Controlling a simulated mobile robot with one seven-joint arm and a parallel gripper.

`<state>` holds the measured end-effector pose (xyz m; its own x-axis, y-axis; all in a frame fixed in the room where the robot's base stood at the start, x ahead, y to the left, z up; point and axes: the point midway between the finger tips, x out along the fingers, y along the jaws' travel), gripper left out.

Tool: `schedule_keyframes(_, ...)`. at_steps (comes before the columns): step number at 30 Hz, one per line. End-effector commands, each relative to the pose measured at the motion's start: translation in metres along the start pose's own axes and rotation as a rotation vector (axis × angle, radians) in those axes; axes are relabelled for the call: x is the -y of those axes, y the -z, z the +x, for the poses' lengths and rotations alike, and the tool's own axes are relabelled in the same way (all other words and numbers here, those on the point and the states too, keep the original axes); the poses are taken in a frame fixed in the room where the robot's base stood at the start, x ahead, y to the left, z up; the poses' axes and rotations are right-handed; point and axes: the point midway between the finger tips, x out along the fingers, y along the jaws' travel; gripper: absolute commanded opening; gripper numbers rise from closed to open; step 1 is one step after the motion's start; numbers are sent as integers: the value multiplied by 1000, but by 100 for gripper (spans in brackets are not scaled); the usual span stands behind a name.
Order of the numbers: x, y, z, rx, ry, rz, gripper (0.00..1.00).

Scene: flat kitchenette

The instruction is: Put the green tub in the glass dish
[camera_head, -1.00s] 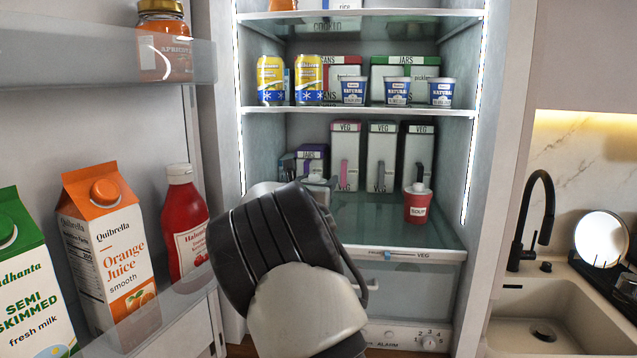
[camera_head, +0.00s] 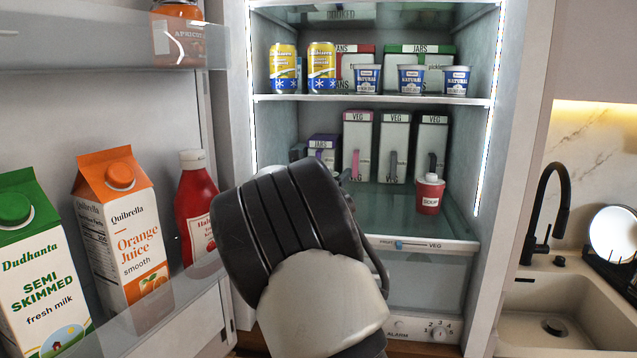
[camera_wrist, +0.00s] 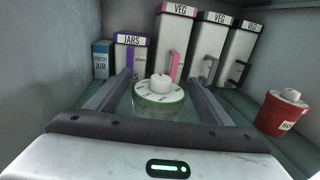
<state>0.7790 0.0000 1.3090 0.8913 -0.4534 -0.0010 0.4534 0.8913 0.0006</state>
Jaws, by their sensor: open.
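The green tub (camera_wrist: 160,96) stands on a lower fridge shelf in the wrist view. It is round, with a green rim and a white top with a small knob. My gripper (camera_wrist: 159,77) is open, with one finger on each side of the tub. I cannot tell whether either finger touches it. In the head view my own arm hides the tub and most of the gripper. I cannot make out a glass dish in any view.
A red soup tub (camera_head: 429,193) stands to the right on the same shelf. Several veg and jars boxes (camera_head: 394,148) line the back. Cans and yogurt pots (camera_head: 411,79) fill the shelf above. The open door holds orange juice (camera_head: 122,233), milk (camera_head: 38,262) and ketchup (camera_head: 195,205).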

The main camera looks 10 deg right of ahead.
Motion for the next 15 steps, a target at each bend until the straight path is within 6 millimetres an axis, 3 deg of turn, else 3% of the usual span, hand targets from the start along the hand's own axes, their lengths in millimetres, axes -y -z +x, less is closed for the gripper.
schedule_keyframes(6, -1, 1, -50, 0, -3, 2, 74)
schedule_keyframes(15, 0, 0, -86, 1, 0, -1, 74)
